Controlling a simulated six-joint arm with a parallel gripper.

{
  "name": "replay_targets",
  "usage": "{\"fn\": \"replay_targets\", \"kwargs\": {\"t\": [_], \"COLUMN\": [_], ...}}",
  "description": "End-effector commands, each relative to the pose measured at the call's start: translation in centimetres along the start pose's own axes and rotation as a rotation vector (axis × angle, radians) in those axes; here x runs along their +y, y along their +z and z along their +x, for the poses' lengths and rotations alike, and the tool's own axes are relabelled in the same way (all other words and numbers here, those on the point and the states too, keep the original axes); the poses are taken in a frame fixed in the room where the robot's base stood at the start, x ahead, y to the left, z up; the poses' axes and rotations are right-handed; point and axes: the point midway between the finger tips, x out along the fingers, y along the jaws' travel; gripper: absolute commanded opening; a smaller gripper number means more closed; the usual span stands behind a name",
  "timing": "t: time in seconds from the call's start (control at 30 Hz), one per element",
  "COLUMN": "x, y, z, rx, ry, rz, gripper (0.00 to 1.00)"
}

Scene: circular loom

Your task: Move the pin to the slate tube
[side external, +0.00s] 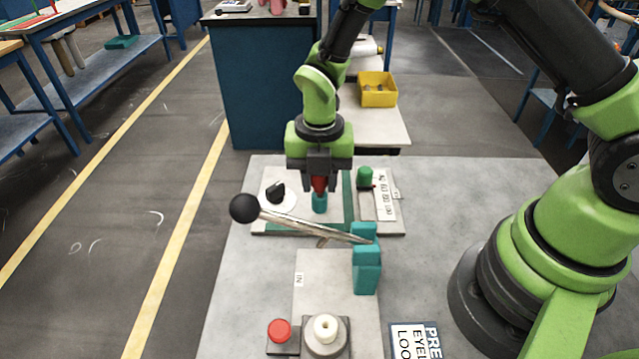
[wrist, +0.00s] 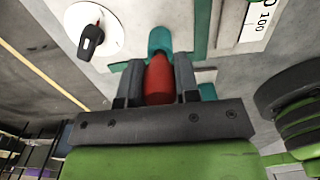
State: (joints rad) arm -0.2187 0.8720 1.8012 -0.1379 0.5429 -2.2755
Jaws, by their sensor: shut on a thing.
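My gripper (side external: 319,180) points down over the back panel and is shut on a red, bottle-shaped piece, apparently the pin (side external: 319,184). The wrist view shows the red pin (wrist: 159,80) upright between the two grey fingers (wrist: 160,85). A teal tube (side external: 320,204) stands right below the pin, and the wrist view also shows this teal tube (wrist: 160,40) just beyond the pin's tip. I cannot tell whether the pin's tip is inside the tube or only above it. I cannot make out a slate-coloured tube in either view.
A lever with a black ball (side external: 244,208) reaches across in front of my gripper from a teal bracket (side external: 366,272). A black dial (side external: 276,192) is left of the tube and a green-capped post (side external: 365,177) right. A red button (side external: 279,330) and white knob (side external: 326,328) stand in front.

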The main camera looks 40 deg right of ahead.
Motion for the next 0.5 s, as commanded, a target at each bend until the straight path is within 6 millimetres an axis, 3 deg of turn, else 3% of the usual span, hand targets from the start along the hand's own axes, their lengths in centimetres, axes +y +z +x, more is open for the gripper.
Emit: {"fn": "replay_targets", "kwargs": {"t": [0.17, 0.5], "x": [0.1, 0.1], "y": [0.0, 0.0], "z": [-0.7, -4.3], "rx": [-0.002, -0.002], "ry": [0.002, 0.003], "rz": [-0.001, 0.000], "gripper": [0.00, 0.00]}}
